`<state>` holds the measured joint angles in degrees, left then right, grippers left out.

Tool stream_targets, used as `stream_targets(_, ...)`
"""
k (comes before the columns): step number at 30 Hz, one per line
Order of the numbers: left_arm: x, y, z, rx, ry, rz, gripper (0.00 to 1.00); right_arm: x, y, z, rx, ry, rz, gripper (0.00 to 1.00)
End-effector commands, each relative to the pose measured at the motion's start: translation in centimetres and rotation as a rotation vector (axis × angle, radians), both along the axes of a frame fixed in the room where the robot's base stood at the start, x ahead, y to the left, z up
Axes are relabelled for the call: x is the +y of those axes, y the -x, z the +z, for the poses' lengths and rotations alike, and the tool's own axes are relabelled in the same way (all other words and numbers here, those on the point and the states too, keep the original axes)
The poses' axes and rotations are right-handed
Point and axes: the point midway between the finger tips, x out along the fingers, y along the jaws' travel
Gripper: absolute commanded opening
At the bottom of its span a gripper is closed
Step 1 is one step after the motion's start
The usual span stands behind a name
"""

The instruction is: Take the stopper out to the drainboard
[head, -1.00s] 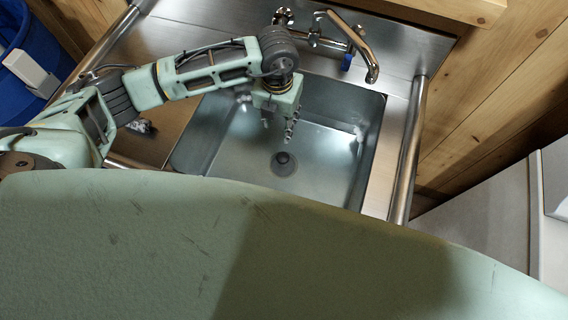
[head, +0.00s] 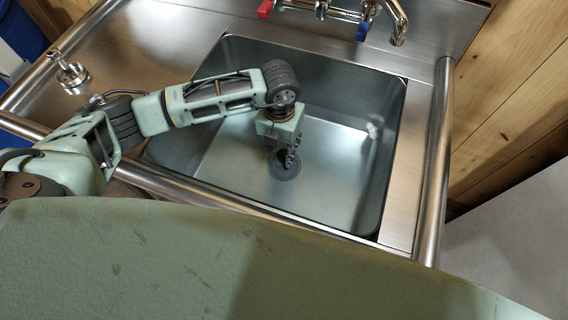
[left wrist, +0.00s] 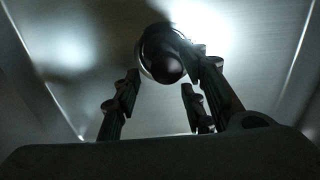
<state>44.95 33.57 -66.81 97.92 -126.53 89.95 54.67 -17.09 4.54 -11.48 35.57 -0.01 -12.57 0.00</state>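The dark round stopper (head: 285,166) sits at the drain in the floor of the steel sink (head: 335,200). In the left wrist view the stopper (left wrist: 163,62) shows a dark rounded top inside a pale ring. My left gripper (head: 290,157) points down inside the sink, above the stopper and partly covering it in the head view. In the left wrist view its fingers (left wrist: 165,72) are spread apart with nothing between them; the stopper shows beyond their tips. I cannot tell the exact height left between them. The drainboard (head: 140,50) is the flat steel top left of the sink. My right gripper is not in view.
A small metal fitting (head: 72,74) stands on the drainboard's left part. The faucet (head: 394,22) with a red handle (head: 265,9) and a blue handle (head: 362,32) is behind the sink. A steel rail (head: 438,150) runs along the right. Much of the drainboard is clear.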

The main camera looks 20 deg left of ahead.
Motion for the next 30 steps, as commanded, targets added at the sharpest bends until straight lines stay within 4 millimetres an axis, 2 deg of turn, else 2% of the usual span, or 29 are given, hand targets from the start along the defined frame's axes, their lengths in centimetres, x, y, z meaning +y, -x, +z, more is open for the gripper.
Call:
stream_targets(10, 0.1, 0.0, -4.7, 0.002, -0.001, -0.001, 0.38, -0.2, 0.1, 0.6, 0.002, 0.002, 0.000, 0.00)
stream_targets(19, 0.1, 0.0, -5.3, 0.000, -0.001, -0.001, 0.38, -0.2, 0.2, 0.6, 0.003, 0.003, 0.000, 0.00)
stream_targets(30, 0.2, 0.0, -5.3, 0.001, -0.003, 0.000, 0.06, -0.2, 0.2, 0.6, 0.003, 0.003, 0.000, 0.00)
